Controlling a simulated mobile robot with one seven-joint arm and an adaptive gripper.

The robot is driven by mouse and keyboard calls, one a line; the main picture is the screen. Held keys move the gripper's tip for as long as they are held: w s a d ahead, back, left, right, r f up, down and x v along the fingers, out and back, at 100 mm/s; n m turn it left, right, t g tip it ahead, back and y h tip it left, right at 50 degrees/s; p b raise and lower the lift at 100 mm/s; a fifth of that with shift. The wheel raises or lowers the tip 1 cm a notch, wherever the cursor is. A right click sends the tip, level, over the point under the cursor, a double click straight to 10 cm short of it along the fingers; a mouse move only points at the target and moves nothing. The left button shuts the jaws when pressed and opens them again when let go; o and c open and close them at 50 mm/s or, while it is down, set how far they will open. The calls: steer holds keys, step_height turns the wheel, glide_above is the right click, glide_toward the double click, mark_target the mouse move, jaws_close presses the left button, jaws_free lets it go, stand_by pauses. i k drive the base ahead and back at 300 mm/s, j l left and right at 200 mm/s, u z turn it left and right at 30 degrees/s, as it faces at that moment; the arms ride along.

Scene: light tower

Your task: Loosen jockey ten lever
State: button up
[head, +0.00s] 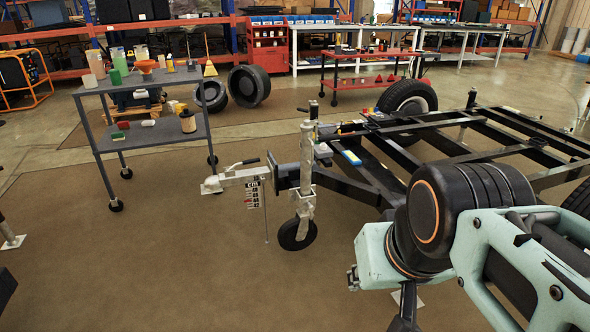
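The jockey wheel stands at the front of the black trailer frame (370,180). Its pale upright post (306,165) runs down to a black wheel (297,234) on the floor. A small fitting (323,152) sits against the post at the clamp height; I cannot tell whether it is the jockey lever, nor its position. My arm fills the lower right, in front of the frame and apart from the post. I cannot make out my gripper's fingers.
A grey two-shelf cart (150,132) with bottles and tools stands at left. A red cart (370,82) stands behind the trailer. A sign (253,193) hangs beside the coupling. The floor (180,270) at front left is clear.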

mark_target(311, 208)
steer(key=i+l, duration=0.2)
steer(key=i, duration=0.25)
steer(key=i+l, duration=0.15)
steer(key=i, duration=0.3)
